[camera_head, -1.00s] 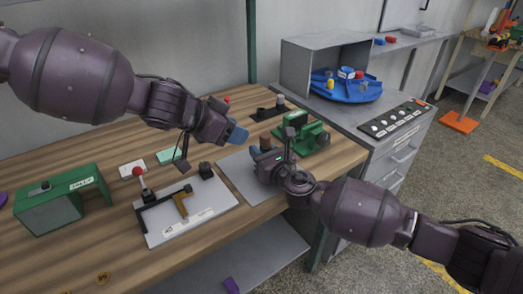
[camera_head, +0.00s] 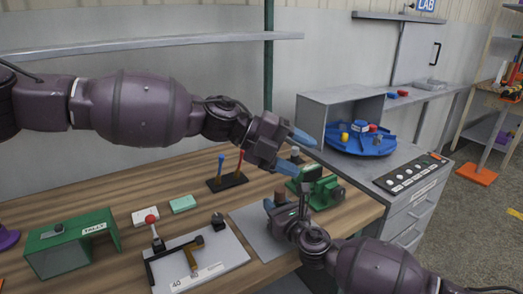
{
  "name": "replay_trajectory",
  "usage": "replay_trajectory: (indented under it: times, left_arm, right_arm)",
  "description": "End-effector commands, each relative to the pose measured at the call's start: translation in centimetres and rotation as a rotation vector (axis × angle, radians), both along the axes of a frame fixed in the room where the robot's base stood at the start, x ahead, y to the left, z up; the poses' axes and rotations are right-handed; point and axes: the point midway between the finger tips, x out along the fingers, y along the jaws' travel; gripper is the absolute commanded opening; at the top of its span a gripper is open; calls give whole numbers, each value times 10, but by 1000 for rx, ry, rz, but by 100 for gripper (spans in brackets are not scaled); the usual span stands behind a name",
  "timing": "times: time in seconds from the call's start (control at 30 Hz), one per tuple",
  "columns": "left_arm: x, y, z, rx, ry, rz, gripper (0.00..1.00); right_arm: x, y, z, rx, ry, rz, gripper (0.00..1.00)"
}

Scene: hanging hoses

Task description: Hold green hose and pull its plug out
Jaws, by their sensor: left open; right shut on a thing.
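No green hose or plug can be made out in the head view. My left gripper (camera_head: 295,152) is open, its blue fingertips apart, above the back of the bench and near a green machine (camera_head: 327,190). My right gripper (camera_head: 280,205) is low over the bench, just left of the green machine, with a blue fingertip at its left side. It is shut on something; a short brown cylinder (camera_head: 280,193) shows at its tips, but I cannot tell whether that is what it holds. My grippers partly hide the green machine.
A black stand (camera_head: 228,183) with blue and red sticks is left of my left gripper. A white board (camera_head: 222,262) with a red-knobbed lever and a green box (camera_head: 72,247) stand at the front left. A blue round tray (camera_head: 360,142) sits on the grey cabinet at right.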

Motion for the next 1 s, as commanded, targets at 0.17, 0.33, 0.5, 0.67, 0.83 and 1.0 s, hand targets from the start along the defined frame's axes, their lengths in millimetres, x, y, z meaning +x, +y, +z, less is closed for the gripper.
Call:
replay_trajectory:
  times: [0.17,0.33,0.5,0.67,0.83,1.0]
  left_arm:
    - [0,0,-2,73,-314,-257,60]
    - [7,9,-8,164,-594,-496,60]
    - [22,24,-17,277,-839,-728,60]
    - [41,43,-24,393,-1013,-931,60]
    - [57,62,-29,493,-1119,-1090,60]
    - [65,71,-30,545,-1160,-1168,60]
  right_arm:
    - [0,0,0,-1,1,0,7]
    - [0,0,0,-1,1,0,7]
    - [0,0,0,-1,1,0,7]
    - [0,0,-1,-1,1,0,7]
    - [0,0,-1,-1,1,0,7]
    - [0,0,-1,-1,1,0,7]
